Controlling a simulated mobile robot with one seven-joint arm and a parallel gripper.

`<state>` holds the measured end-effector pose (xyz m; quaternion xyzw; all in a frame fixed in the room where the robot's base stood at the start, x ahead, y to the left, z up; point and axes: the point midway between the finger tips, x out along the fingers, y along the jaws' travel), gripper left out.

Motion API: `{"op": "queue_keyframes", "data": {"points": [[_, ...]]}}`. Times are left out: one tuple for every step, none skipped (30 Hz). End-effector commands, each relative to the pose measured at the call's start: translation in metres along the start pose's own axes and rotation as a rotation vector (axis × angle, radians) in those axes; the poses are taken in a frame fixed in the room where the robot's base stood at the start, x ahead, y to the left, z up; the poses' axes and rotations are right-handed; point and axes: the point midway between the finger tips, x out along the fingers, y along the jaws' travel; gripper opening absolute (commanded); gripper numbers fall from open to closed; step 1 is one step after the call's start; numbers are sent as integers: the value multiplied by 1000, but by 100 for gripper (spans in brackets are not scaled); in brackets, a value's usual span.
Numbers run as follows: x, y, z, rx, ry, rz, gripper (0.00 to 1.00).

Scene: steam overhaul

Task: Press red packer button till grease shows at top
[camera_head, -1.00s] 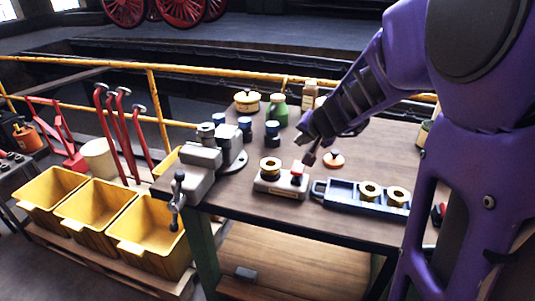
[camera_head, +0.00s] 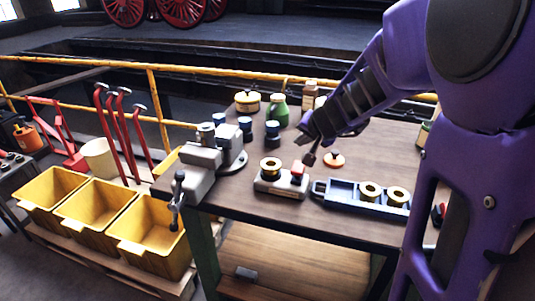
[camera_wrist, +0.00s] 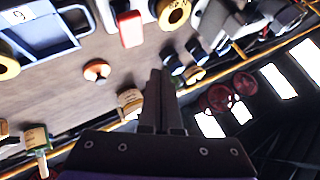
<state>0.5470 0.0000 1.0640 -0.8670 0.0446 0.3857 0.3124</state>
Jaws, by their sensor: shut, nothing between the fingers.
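The packer (camera_head: 282,186) is a pale grey block on the workbench, with a brass ring fitting (camera_head: 270,166) on its left and a red button (camera_head: 298,169) on its right. My gripper (camera_head: 309,159) is shut and empty, its tip close above and just right of the button. From the head view I cannot tell whether they touch. In the wrist view the fingers (camera_wrist: 158,95) are together, and the red button (camera_wrist: 131,30) shows at the top, apart from them in the picture. The top of the brass ring also shows there (camera_wrist: 174,12); no grease is clearly visible.
A blue tray (camera_head: 340,197) with brass rings stands right of the packer. A grey vice (camera_head: 203,165) is at the left. An orange-topped disc (camera_head: 334,160), a green bottle (camera_head: 279,110) and dark blue-capped pots (camera_head: 272,134) stand behind.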

Motion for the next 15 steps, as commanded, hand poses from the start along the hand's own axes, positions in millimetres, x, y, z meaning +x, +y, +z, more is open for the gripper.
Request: {"op": "queue_keyframes", "data": {"points": [[0, 0, 0, 0, 0, 0, 0], [0, 0, 0, 0, 0, 0, 0], [0, 0, 0, 0, 0, 0, 0], [0, 0, 0, 0, 0, 0, 0], [0, 0, 0, 0, 0, 0, 0], [0, 0, 0, 0, 0, 0, 0], [0, 0, 0, 0, 0, 0, 0], [0, 0, 0, 0, 0, 0, 0], [0, 0, 0, 0, 0, 0, 0], [-1, -1, -1, -1, 0, -1, 0], [-2, -2, -2, -1, 1, -2, 0], [-4, -3, -4, 0, 1, -4, 0], [-6, -5, -5, -1, 1, -6, 0], [-8, -7, -7, -2, 1, -7, 0], [-11, -9, -10, -1, 2, -8, 0]]}}
